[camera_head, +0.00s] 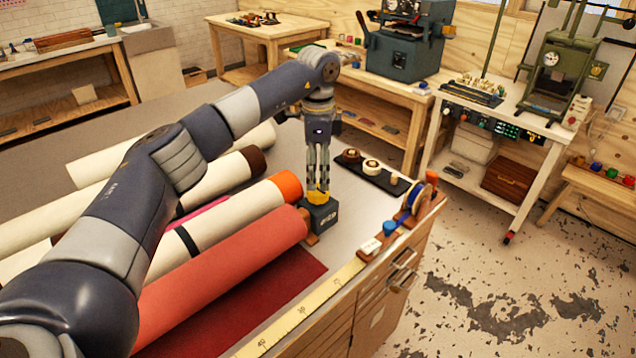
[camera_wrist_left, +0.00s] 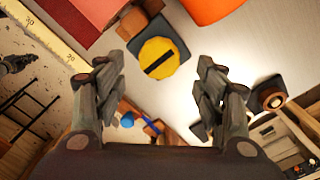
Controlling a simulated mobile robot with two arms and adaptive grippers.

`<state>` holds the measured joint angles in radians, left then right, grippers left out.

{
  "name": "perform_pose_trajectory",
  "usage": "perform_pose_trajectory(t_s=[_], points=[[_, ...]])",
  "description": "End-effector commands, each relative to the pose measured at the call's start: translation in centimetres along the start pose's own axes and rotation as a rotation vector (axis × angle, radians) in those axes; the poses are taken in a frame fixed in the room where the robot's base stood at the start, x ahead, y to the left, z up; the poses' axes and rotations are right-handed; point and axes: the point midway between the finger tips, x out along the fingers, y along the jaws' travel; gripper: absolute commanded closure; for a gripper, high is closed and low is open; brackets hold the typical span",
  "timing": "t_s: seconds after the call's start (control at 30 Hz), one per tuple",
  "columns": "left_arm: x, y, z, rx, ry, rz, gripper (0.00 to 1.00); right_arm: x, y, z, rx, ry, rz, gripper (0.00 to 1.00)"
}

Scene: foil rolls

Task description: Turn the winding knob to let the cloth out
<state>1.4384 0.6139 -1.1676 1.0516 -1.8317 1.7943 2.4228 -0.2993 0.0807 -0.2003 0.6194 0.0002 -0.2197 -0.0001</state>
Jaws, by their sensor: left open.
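The winding knob (camera_head: 318,198) is a yellow disc on top of a small dark box (camera_head: 322,218) at the end of the red cloth roll (camera_head: 225,262). In the left wrist view, the knob (camera_wrist_left: 158,57) has a dark bar across its face. A dark red stretch of cloth (camera_head: 262,305) lies flat in front of the roll. My left gripper (camera_head: 318,186) points straight down just above the knob. In the left wrist view, its fingers (camera_wrist_left: 157,76) are spread wide, with nothing between them. Whether they touch the knob cannot be told.
An orange-ended cream roll (camera_head: 245,215) and other rolls lie behind the red one. A yellow ruler (camera_head: 300,312) runs along the table's front edge.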

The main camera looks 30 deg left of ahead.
Motion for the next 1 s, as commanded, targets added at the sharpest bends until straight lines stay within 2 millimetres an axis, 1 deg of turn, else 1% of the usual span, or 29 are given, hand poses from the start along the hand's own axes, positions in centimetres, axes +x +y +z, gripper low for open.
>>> perform_pose_trajectory(t_s=[0.03,0.2,0.37,0.53,1.0], points=[[-1.3,-0.1,-0.1,0.0,0.002,-0.003,0.36,0.0,0.0,0.0,0.0,0.0,0.0,1.0],[-4.5,-0.1,0.0,0.0,0.0,-0.003,0.36,0.0,-0.1,0.0,0.0,0.0,-0.001,1.0],[-6.4,0.0,0.0,0.0,-0.001,-0.001,0.36,0.0,-0.1,0.0,0.0,0.0,-0.001,1.0],[-6.9,0.0,0.0,-0.001,-0.001,0.001,0.36,0.0,-0.1,0.0,0.0,0.0,-0.001,1.0],[-6.9,0.0,0.0,0.0,-0.001,0.0,0.36,0.0,-0.1,0.0,0.001,0.0,-0.001,1.0]])
